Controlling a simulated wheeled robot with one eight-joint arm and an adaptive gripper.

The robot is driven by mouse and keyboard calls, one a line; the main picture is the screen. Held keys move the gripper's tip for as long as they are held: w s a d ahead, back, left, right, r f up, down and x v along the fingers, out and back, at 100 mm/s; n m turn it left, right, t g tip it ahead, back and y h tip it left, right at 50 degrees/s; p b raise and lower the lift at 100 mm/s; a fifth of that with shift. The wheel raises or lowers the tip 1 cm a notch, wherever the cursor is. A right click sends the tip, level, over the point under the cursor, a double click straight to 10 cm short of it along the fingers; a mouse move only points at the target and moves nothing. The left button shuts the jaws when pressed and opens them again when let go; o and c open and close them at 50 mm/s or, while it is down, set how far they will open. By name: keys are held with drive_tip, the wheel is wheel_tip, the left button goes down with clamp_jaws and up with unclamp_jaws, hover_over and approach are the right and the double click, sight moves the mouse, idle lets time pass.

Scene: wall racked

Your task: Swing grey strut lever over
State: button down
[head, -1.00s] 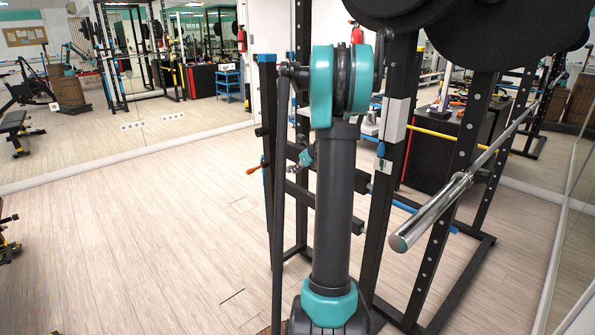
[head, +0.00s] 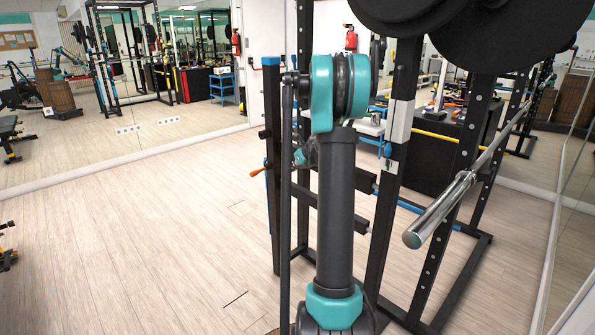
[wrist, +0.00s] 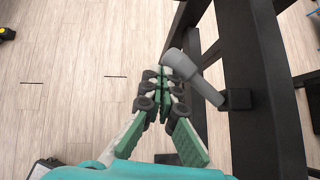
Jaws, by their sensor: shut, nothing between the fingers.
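In the wrist view, the grey strut lever (wrist: 199,81) is a thick grey bar with a rounded, wider end. It runs from a dark bracket on a black rack upright up and left to that end. My gripper (wrist: 161,72) is shut and empty, its green-padded fingers together. The fingertips are just left of the lever's rounded end, very close to it; I cannot tell whether they touch. In the head view, my own arm covers the middle, and I cannot make out the lever or the fingers there.
The black rack (head: 398,150) stands just right of my arm, with a steel barbell (head: 441,210) sticking out toward me and black plates (head: 478,30) above. An orange-handled part (head: 257,171) shows left of my arm. The wooden floor (head: 130,240) at left is open.

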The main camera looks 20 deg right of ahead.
drive_tip(key=shift+w+d, duration=0.1)
drive_tip(key=shift+w, duration=2.3)
